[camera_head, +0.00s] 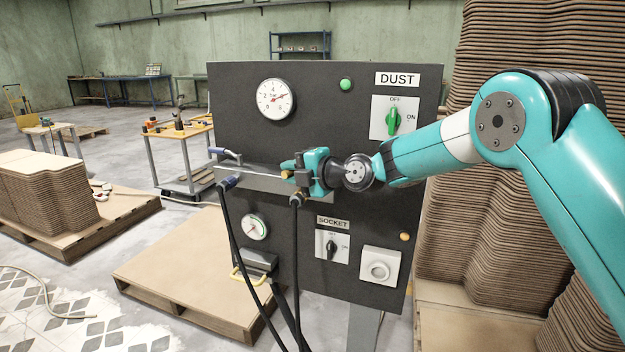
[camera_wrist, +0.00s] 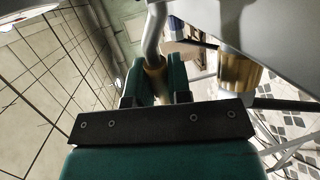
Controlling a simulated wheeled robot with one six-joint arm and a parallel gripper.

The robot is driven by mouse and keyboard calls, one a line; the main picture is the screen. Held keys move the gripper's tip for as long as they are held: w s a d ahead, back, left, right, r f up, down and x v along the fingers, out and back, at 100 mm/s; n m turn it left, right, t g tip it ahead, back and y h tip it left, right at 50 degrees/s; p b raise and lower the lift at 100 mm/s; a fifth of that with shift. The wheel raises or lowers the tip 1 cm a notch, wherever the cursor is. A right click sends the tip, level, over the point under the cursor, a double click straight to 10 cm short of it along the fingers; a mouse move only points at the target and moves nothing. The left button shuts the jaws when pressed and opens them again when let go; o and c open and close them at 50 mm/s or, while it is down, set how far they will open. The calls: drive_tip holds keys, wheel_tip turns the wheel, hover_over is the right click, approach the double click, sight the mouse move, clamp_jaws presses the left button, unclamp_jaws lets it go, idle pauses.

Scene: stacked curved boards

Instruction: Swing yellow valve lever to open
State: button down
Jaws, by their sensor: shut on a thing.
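My gripper (camera_head: 293,168) is at the grey manifold bar on the dark control panel, at the right-hand hose outlet. The yellow valve lever (camera_head: 286,174) shows only as a small yellow tip beside my gripper; the rest is hidden behind the jaws. In the wrist view, the lever (camera_wrist: 154,40) is a bent grey rod with a yellow sleeve, and the sleeve sits between the two green fingers (camera_wrist: 155,88). My gripper is shut on it. A brass fitting (camera_wrist: 239,72) is to the right of the fingers, apart from them.
The panel (camera_head: 340,100) carries a gauge (camera_head: 276,99), a DUST switch (camera_head: 393,121) and a SOCKET switch (camera_head: 331,247). A blue-handled lever (camera_head: 219,151) is on the manifold's left. Black hoses (camera_head: 240,255) hang below. Stacked boards (camera_head: 490,130) rise close on the right.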

drive_tip(key=shift+r, duration=0.1)
idle(0.3)
drive_tip(key=c, duration=1.3)
unclamp_jaws()
drive_tip(key=shift+c, duration=0.2)
drive_tip(key=shift+d, duration=0.1)
drive_tip(key=b+v, duration=0.4)
drive_tip(key=v, duration=1.3)
drive_tip(key=shift+d, duration=0.15)
drive_tip(key=shift+c, duration=0.3)
